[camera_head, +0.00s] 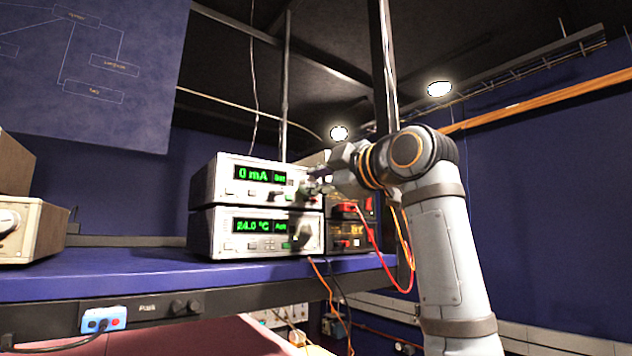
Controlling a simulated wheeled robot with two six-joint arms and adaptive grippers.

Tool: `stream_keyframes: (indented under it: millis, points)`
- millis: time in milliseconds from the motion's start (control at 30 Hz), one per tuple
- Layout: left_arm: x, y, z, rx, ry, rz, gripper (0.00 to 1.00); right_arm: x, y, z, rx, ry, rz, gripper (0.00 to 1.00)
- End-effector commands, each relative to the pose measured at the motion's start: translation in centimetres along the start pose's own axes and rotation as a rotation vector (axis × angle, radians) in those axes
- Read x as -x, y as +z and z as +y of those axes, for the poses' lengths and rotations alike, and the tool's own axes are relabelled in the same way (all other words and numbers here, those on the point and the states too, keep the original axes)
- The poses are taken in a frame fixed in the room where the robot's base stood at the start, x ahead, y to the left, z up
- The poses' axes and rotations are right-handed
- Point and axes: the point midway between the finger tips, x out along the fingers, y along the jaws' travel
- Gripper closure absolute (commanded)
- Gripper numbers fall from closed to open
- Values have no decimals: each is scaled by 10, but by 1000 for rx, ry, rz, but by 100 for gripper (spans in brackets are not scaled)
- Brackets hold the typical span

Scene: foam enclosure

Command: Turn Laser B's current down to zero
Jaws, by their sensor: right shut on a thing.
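A white current controller (210,181) is the upper of two stacked units on the blue shelf. Its green display (259,174) reads 0 mA. I cannot read a label naming it Laser B. My right gripper (311,188) reaches in from the right and is shut on the knob at the right end of the controller's front. The fingers and the glare there hide most of the knob. My left gripper is not in view.
Below it, a temperature unit (226,236) reads 24.0 °C. Dark units (350,243) with red and orange cables stand to its right. A beige device (40,232) sits at the far left. The shelf (130,272) is clear between them.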

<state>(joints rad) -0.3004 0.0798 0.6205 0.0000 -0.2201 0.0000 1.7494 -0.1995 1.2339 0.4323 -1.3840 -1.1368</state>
Motion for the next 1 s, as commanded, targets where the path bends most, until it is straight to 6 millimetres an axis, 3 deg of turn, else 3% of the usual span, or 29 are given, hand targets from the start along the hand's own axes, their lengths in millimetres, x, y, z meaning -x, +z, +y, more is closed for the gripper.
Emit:
stream_keyframes:
  millis: [333,367,500,833,1000]
  points:
    - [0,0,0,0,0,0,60,0,0,-1,0,-3,0,100]
    - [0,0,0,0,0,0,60,0,0,-1,0,-3,0,73]
    - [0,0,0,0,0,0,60,0,0,-1,0,-2,0,54]
    - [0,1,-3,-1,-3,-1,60,3,0,0,0,0,0,54]
    - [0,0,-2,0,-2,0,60,31,0,1,2,4,1,54]
